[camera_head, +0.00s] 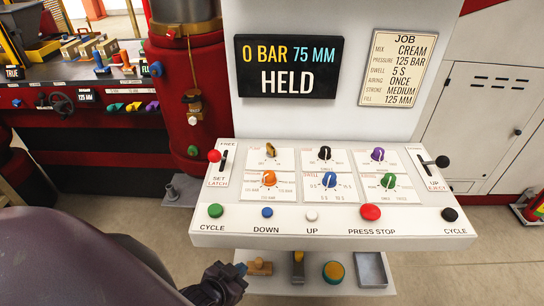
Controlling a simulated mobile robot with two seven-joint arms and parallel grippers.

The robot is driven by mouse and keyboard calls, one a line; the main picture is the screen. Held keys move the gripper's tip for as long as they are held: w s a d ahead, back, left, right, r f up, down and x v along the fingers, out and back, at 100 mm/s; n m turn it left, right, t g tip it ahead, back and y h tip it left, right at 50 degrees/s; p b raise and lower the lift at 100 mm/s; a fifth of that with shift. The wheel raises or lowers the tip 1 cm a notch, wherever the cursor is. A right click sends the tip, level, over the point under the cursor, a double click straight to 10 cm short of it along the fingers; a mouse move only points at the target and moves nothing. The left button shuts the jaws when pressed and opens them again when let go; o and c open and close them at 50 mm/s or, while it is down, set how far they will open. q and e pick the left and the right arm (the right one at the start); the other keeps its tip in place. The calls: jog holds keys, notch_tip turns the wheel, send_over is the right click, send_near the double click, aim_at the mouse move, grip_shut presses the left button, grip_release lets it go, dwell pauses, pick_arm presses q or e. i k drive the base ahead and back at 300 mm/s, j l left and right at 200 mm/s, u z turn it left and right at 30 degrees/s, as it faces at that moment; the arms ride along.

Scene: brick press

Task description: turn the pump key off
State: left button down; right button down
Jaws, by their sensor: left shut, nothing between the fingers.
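The white control panel (330,213) stands in front of me. A small brass-coloured key-like knob (270,150) sits on the plate at its upper left; I take it for the pump key, but the plate's small print is too small to read. My left gripper (238,272) is low in the picture, in front of the panel's lower left edge and well apart from the key. It is shut and empty. My right gripper is not in view.
Black (324,153), purple (377,154), orange (269,179), blue (329,180) and green (388,181) knobs crowd the panel. Levers stand at both sides, buttons along the front. A lower shelf (312,285) holds small objects. The display (288,67) reads "0 BAR 75 MM HELD".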

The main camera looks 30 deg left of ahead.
aim_at(271, 152)
jog(key=l+u, duration=0.1)
jog(key=u, duration=1.8)
jog(key=k+u, duration=0.2)
jog(key=k, duration=0.15)
